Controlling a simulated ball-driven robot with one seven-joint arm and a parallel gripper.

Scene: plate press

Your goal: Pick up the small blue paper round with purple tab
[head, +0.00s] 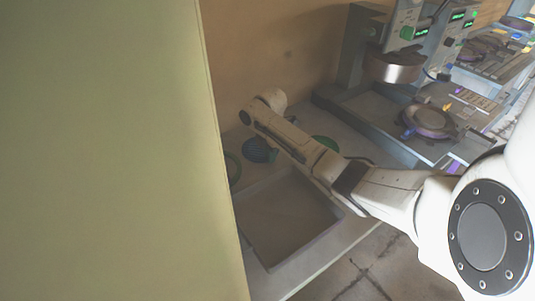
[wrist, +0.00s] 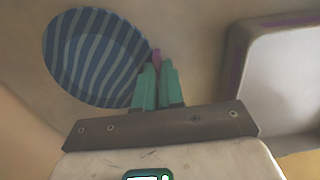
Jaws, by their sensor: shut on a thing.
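The blue paper round (wrist: 95,58) with wavy stripes shows at the upper left of the wrist view. Its small purple tab (wrist: 156,56) is at the round's right edge. My gripper (wrist: 159,68) has teal fingers close together, shut on the tab, with the round to their left. In the head view the round (head: 259,150) is a small dark blue disc beside my arm, on the grey counter. The fingertips are hidden behind my arm there. I cannot tell whether the round touches the counter.
A shallow grey tray (head: 288,222) lies at the front of the counter; a pale tray (wrist: 285,75) shows at right in the wrist view. A press (head: 397,68) stands at the back right. A green round (head: 326,143) is partly behind my arm. A pale green panel (head: 110,150) fills the left.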

